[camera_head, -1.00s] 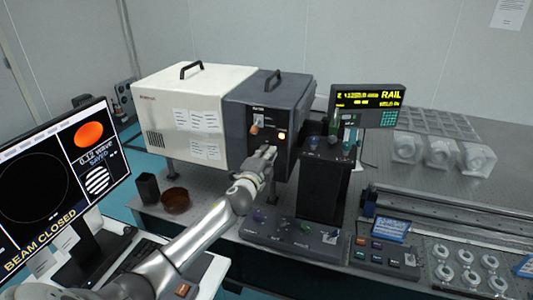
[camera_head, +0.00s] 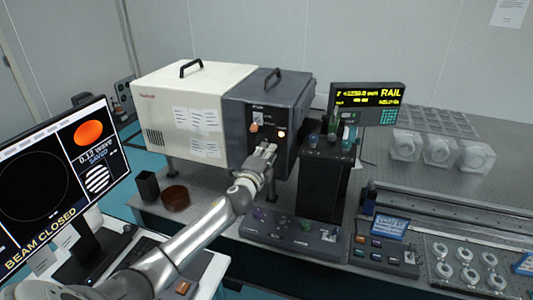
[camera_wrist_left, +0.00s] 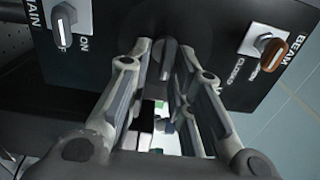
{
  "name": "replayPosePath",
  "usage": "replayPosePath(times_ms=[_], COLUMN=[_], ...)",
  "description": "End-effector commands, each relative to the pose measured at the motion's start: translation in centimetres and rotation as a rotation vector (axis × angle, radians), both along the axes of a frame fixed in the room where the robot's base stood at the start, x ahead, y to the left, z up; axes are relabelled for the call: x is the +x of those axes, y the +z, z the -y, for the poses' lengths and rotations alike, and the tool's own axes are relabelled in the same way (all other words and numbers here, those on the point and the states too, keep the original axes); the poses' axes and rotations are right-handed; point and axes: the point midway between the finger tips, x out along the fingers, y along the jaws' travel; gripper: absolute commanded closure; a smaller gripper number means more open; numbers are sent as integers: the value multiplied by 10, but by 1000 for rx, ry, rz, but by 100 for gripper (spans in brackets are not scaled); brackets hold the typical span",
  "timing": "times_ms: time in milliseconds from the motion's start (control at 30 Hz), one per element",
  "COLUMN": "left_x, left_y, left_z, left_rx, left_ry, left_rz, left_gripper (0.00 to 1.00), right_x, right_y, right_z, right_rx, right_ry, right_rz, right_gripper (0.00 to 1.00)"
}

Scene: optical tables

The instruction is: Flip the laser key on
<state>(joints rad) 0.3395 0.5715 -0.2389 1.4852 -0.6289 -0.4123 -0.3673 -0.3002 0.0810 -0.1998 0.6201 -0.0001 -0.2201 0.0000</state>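The laser's dark front housing (camera_head: 284,95) carries a control panel facing me. In the left wrist view the laser key (camera_wrist_left: 168,58) is a narrow grey knob on the dark panel. My left gripper (camera_wrist_left: 162,52) has one finger on each side of it, with a visible gap on at least one side; contact is unclear. In the head view the left gripper (camera_head: 267,149) is at the lower part of the panel and hides the key. My right gripper is not in view.
The panel has a main switch (camera_wrist_left: 63,26) and an orange-handled beam switch (camera_wrist_left: 272,52) on either side of the key. A small lamp (camera_head: 282,134) glows on it. A dark post (camera_head: 325,185) stands close right of my gripper. The monitor (camera_head: 50,180) reads "BEAM CLOSED".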

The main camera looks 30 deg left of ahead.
Motion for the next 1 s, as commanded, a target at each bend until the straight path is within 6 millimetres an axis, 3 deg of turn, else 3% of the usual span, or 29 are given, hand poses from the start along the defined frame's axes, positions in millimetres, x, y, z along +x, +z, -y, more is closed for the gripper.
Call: replayPosePath(times_ms=[467, 1000], left_x=[-7, -94], left_y=[2, 1], left_z=[2, 23], left_rx=[-1, -1], left_ry=[-1, -1], left_rz=[3, 1], left_gripper=[71, 71], right_x=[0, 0], right_y=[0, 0], right_z=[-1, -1], right_rx=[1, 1], right_ry=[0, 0], right_rz=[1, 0], right_gripper=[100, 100])
